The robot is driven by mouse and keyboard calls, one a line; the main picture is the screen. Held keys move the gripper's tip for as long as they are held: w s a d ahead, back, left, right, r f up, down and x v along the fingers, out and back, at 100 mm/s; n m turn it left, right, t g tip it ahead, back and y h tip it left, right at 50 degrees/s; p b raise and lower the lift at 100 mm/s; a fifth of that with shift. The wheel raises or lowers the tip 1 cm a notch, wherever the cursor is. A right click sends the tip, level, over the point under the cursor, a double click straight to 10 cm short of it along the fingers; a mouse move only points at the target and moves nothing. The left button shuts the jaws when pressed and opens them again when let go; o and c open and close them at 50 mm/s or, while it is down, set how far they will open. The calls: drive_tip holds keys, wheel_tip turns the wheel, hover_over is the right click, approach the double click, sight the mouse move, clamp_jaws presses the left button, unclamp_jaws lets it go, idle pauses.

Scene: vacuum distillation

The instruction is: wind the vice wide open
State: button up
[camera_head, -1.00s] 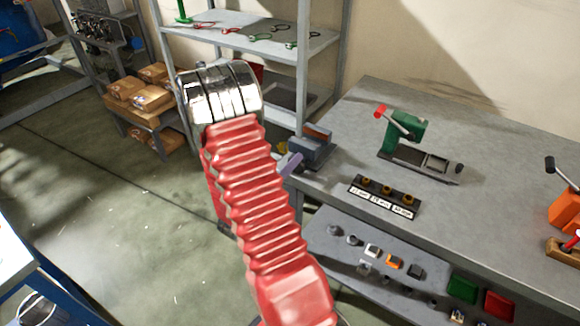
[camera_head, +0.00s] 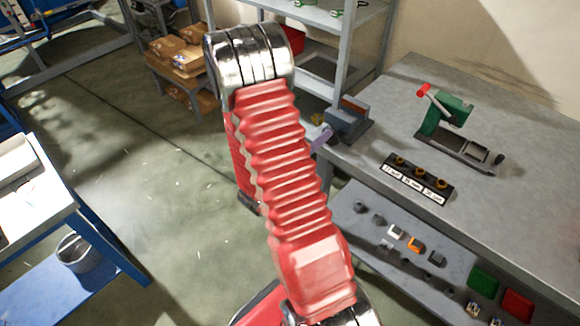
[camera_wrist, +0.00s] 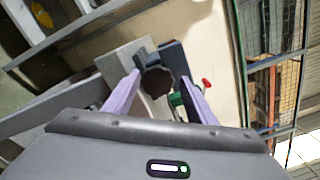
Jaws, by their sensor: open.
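The vice (camera_head: 345,123), blue-grey with a brownish part on top, sits at the near left corner of the grey bench. In the wrist view its dark, round, lobed knob (camera_wrist: 158,82) lies between the two purple fingers of my gripper (camera_wrist: 162,79). The fingers are apart, one on each side of the knob; I cannot tell whether either touches it. In the head view only a little of one purple finger (camera_head: 320,138) shows at the vice's left side; my red arm hides the rest.
On the bench (camera_head: 440,225) stand a green tool with a red-tipped lever (camera_head: 442,112) and a black labelled rack (camera_head: 418,179). A lower shelf (camera_head: 372,238) holds small blocks and bins. A metal shelf unit (camera_head: 345,60) stands behind.

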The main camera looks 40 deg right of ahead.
drive_tip(key=s+a, duration=0.1)
drive_tip(key=a, duration=1.1)
drive_tip(key=shift+s+a, duration=0.15)
drive_tip(key=shift+a, duration=0.1)
idle(1.2)
drive_tip(key=shift+f, duration=0.1)
idle(0.3)
drive_tip(key=s+a, duration=0.1)
drive_tip(key=a, duration=1.2)
drive_tip(key=shift+s+a, duration=0.2)
drive_tip(key=shift+a, duration=0.2)
drive_tip(key=shift+f, duration=0.1)
